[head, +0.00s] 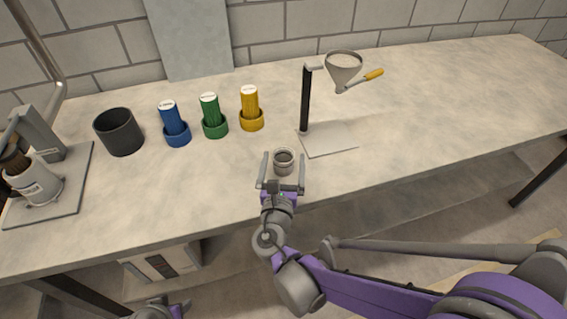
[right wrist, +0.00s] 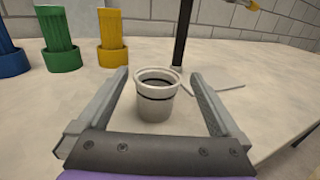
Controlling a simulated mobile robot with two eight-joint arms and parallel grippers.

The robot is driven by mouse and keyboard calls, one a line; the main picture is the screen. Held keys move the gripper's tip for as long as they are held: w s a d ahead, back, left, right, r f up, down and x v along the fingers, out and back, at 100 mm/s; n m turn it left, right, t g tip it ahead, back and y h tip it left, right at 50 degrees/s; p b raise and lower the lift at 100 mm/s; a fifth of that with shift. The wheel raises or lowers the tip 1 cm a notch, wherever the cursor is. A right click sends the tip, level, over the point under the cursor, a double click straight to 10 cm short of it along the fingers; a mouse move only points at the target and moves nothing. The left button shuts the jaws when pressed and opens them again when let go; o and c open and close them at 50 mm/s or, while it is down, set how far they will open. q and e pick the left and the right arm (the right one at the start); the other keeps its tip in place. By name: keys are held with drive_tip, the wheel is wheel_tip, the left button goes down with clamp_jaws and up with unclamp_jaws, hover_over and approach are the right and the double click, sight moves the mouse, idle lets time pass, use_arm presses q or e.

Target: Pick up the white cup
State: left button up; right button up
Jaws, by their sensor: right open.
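The white cup (head: 284,163) stands upright on the table, near its front edge at mid-picture in the head view. It has a dark band and also shows in the right wrist view (right wrist: 156,99). My right gripper (head: 283,160) is open, with one finger on each side of the cup. In the right wrist view the fingers (right wrist: 160,88) are apart from the cup, with a gap on both sides. A part of my left arm shows at the bottom edge of the head view; its fingers cannot be made out.
Behind the cup stand blue (head: 172,124), green (head: 212,117) and yellow (head: 250,110) tubes in holders. A black post on a plate (head: 330,140) and a funnel (head: 343,68) are at the back right. A dark pot (head: 119,132) stands left. The table's right side is clear.

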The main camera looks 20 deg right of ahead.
sight(284, 148)
drive_tip(key=x, duration=0.5)
drive_tip(key=shift+w+a+f, duration=0.1)
drive_tip(key=shift+f, duration=0.15)
drive_tip(key=c, duration=1.3)
